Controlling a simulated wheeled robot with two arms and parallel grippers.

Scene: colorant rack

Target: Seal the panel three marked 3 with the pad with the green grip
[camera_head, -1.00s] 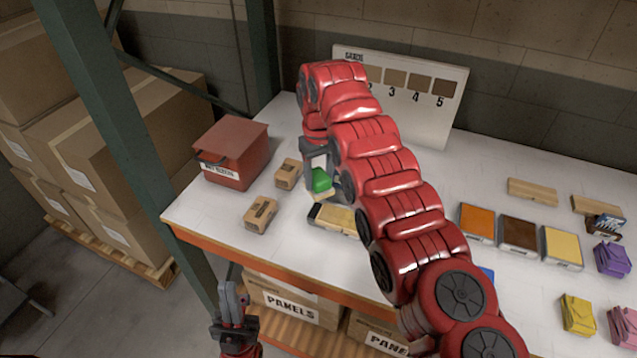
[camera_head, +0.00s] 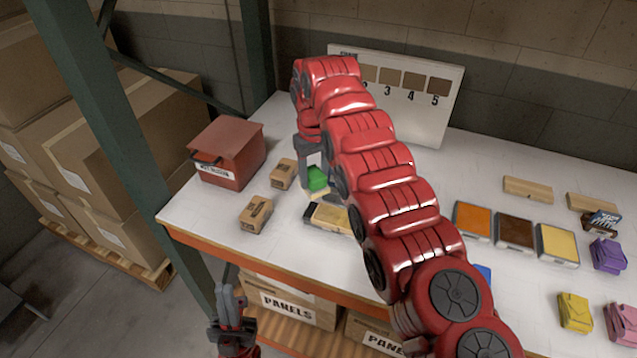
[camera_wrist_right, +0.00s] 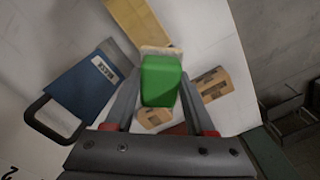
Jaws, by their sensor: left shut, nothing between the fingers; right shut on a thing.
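My right gripper (camera_head: 314,168) is shut on the pad's green grip (camera_head: 317,179), low over the front left of the table. In the right wrist view, the green grip (camera_wrist_right: 160,82) sits between the fingers, with a pale pad edge (camera_wrist_right: 160,50) beyond it. A tan panel (camera_head: 331,217) lies just below the pad; I cannot tell whether they touch. A white board (camera_head: 428,122) at the back carries brown swatches, one above the number 3 (camera_head: 388,91). My right arm hides the board's left part. My left gripper (camera_head: 229,288) is shut and empty before the table's front edge.
A red lidded box (camera_head: 229,153) and two small cartons (camera_head: 283,174) (camera_head: 256,214) stand left. Orange, brown and yellow trays (camera_head: 473,221) (camera_head: 514,231) (camera_head: 557,244) lie right. A blue labelled container (camera_wrist_right: 82,88) with a dark handle shows in the wrist view.

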